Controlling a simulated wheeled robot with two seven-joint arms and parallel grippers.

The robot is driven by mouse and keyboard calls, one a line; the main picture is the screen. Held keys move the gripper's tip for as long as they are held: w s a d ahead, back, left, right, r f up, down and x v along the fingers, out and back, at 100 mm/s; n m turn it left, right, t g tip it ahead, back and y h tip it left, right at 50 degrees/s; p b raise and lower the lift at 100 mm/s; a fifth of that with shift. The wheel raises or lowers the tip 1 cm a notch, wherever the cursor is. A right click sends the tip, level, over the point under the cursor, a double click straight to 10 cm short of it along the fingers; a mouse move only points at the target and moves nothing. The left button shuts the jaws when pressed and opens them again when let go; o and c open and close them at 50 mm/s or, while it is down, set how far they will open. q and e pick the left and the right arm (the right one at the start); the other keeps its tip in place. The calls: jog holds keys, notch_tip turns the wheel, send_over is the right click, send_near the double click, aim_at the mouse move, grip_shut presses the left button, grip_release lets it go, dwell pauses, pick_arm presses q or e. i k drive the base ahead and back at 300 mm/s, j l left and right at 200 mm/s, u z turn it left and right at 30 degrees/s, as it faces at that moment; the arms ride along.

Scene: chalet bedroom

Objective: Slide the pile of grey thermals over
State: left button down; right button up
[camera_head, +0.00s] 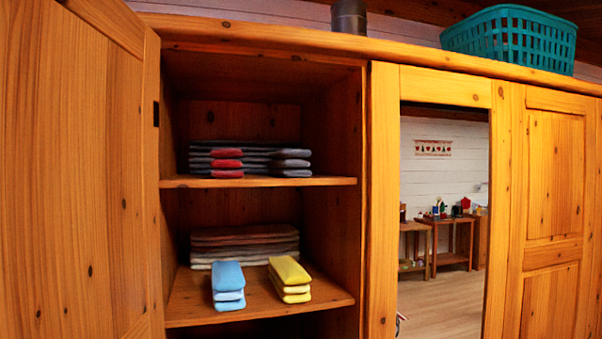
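A small pile of folded grey cloth (292,163), apparently the grey thermals, lies on the upper shelf (262,182) of an open wardrobe, towards its right side. To its left on the same shelf is a similar red pile (228,163). Behind both is a wide, dark grey folded pile (258,153), partly hidden by them. The grey pile's front end is near the shelf's front edge, and a gap lies between it and the right wall. Neither of my grippers is in view.
The lower shelf (200,314) holds a blue pile (228,285), a yellow pile (290,279) and a wide brownish pile (245,244) behind. The wardrobe's left door (75,160) stands open. A mirror door (445,210) is to the right. A teal basket (510,35) sits on top.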

aim_at(287, 159)
jog(key=i+l+u, duration=0.15)
jog(key=l, duration=0.65)
jog(key=i+l+u, duration=0.2)
jog(key=l, duration=0.6)
jog(key=i+l+u, duration=0.15)
jog(key=l, duration=0.65)
jog(key=l+u, duration=0.15)
jog(key=l, duration=0.65)
